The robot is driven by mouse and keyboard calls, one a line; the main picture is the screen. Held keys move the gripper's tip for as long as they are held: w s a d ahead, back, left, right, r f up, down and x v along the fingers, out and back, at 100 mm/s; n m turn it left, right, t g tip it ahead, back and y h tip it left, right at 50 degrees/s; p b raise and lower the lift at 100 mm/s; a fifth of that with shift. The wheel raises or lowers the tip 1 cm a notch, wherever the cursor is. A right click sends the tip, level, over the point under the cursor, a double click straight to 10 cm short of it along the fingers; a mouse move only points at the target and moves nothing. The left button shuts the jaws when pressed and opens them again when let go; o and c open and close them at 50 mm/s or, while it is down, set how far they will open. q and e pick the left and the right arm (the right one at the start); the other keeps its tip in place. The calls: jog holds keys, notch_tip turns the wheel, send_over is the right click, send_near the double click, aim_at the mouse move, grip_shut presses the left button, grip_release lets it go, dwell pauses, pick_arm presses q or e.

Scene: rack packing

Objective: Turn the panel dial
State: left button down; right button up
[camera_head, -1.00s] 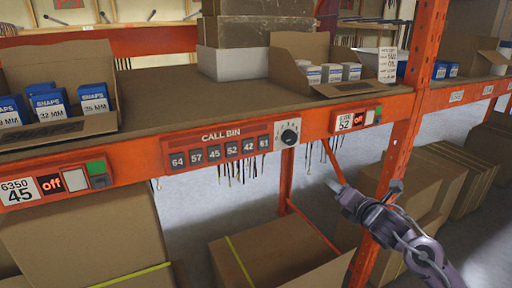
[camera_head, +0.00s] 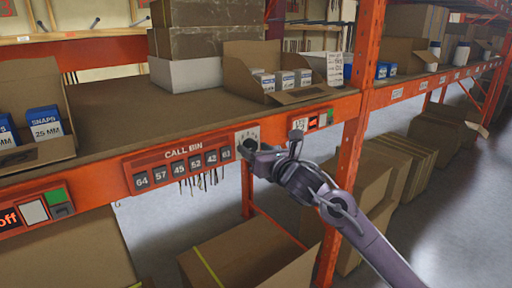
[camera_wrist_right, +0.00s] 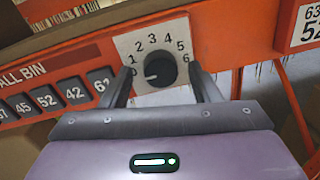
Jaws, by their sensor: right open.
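The panel dial (camera_wrist_right: 160,70) is a black round knob on a white plate (camera_wrist_right: 128,45) numbered 0 to 6, at the right end of the red CALL BIN panel (camera_head: 172,159). Its white pointer mark faces left, near the 0. In the right wrist view my right gripper (camera_wrist_right: 160,82) is open, with one finger at each side of the knob; I cannot tell whether they touch it. In the head view the right gripper (camera_head: 265,148) is at the dial and partly covers it. My left gripper is in neither view.
An orange upright post (camera_head: 352,150) stands right of the dial. The shelf (camera_head: 125,105) above holds open cartons, one with SNAPS boxes (camera_head: 45,125). Cardboard boxes (camera_head: 232,255) lie below.

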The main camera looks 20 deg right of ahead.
jog(key=shift+c, duration=0.4)
jog(key=c, duration=0.9)
